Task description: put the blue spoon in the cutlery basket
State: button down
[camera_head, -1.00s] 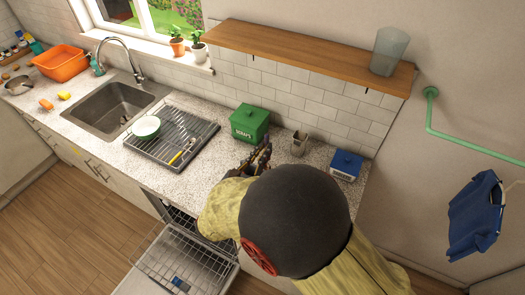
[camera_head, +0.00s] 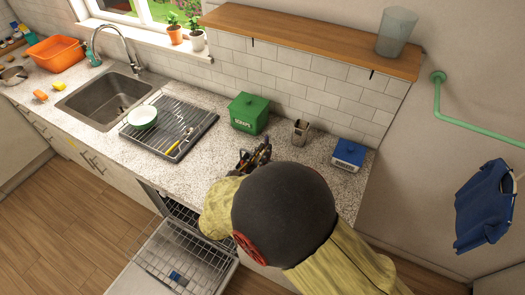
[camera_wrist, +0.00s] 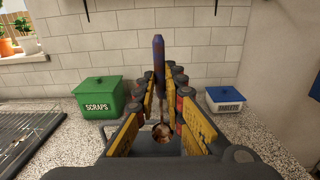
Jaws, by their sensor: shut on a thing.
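My gripper (camera_head: 258,157) is above the counter in front of the green scraps box; it also shows in the wrist view (camera_wrist: 162,105). Its jaws are shut on the blue spoon (camera_wrist: 159,55), whose blue handle stands up between the fingers, with a round, shiny part low between them. The spoon cannot be made out in the head view. A small grey holder (camera_head: 300,132), which looks like the cutlery basket, stands on the counter against the wall, to the right of my gripper and apart from it. It is hidden behind the gripper in the wrist view.
A green scraps box (camera_head: 248,112) and a blue-lidded tablets box (camera_head: 348,154) flank the holder. A dish rack (camera_head: 187,115) with a bowl and a yellow utensil lies left. An open dishwasher rack (camera_head: 165,255) juts out below. A wooden shelf (camera_head: 310,42) hangs above.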

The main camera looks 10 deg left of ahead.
notch_tip(320, 180, down, 9)
jog(key=b, duration=0.5)
dwell(0.5)
jog(key=shift+r, duration=0.1)
jog(key=c, duration=1.8)
grip_release()
jog(key=shift+c, duration=0.2)
jog(key=shift+o, duration=0.2)
jog(key=v, duration=1.2)
